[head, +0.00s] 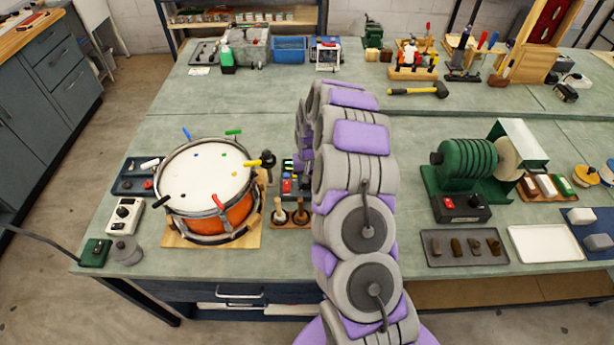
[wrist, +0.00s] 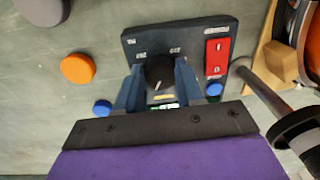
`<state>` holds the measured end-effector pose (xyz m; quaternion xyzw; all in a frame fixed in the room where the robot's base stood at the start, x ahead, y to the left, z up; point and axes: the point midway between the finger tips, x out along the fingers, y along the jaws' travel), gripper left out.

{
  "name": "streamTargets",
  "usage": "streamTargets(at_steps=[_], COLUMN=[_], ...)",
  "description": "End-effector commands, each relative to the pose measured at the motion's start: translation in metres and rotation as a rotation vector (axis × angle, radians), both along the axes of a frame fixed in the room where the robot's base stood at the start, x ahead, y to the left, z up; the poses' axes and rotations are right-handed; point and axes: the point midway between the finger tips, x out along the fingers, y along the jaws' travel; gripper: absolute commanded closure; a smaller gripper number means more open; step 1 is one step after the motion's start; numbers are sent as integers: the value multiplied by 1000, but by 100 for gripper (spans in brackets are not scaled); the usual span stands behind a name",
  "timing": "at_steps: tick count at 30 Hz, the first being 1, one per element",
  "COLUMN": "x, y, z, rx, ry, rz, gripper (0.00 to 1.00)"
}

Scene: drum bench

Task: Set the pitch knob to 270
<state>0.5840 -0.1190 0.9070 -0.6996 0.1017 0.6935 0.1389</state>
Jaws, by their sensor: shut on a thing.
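The pitch knob (wrist: 159,70) is a round black knob on a dark control box (wrist: 190,35) in the wrist view. A short pale pointer line shows on it, towards the bottom of the picture. My gripper (wrist: 158,82) has its two blue-grey fingers on either side of the knob, shut on it. Small white scale labels show above the knob, too blurred to read surely. A green display below it is partly covered by the fingers. In the head view the control box (head: 287,186) is mostly behind my arm, and the knob and fingertips are hidden.
A red switch (wrist: 217,57) sits on the box right of the knob. An orange drum (head: 205,185) stands left of the box in the head view. A rack with wooden-handled tools (head: 290,219) is in front. An orange disc (wrist: 77,68) lies left of the box.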

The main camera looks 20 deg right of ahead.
Motion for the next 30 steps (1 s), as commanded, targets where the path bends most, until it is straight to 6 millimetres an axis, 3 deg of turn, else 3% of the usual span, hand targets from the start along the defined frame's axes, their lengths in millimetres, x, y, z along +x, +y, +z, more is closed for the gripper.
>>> streamTargets(at_steps=[18,30], x=[-1,0], y=[2,3], z=[2,1], rx=[0,0], ry=[3,0], rz=[-553,-742], gripper=[93,93])
